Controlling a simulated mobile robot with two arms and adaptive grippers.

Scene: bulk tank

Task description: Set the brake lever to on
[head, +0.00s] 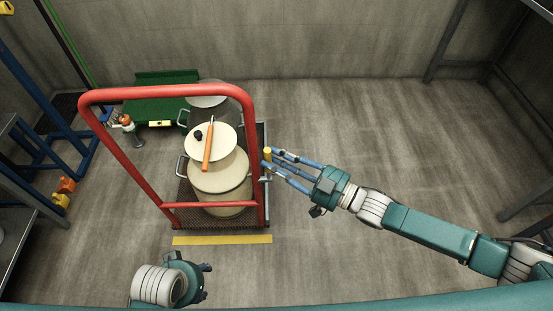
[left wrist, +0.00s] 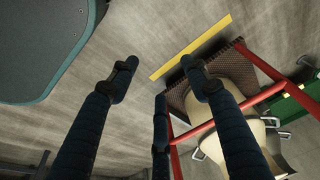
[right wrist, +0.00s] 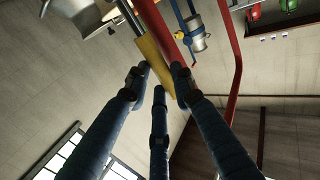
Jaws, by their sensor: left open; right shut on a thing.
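The brake lever has a yellow grip (head: 267,153) and stands at the right side of a red-framed cart (head: 165,92). My right gripper (head: 268,158) reaches in from the right and is shut on the yellow grip. In the right wrist view the yellow grip (right wrist: 152,58) lies between the fingertips, beside a red cart post (right wrist: 163,35). The fingers hide part of the grip, and the lever's setting cannot be read. My left gripper (left wrist: 160,75) is open and empty, short of the cart's near edge; its fingers are mostly hidden in the head view.
The cart carries cream pots (head: 218,178) with an orange-handled tool (head: 208,150) on a lid. A yellow floor strip (head: 222,240) lies before it. A green platform (head: 160,108) is behind, and blue racking (head: 45,125) stands left. Floor on the right is clear.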

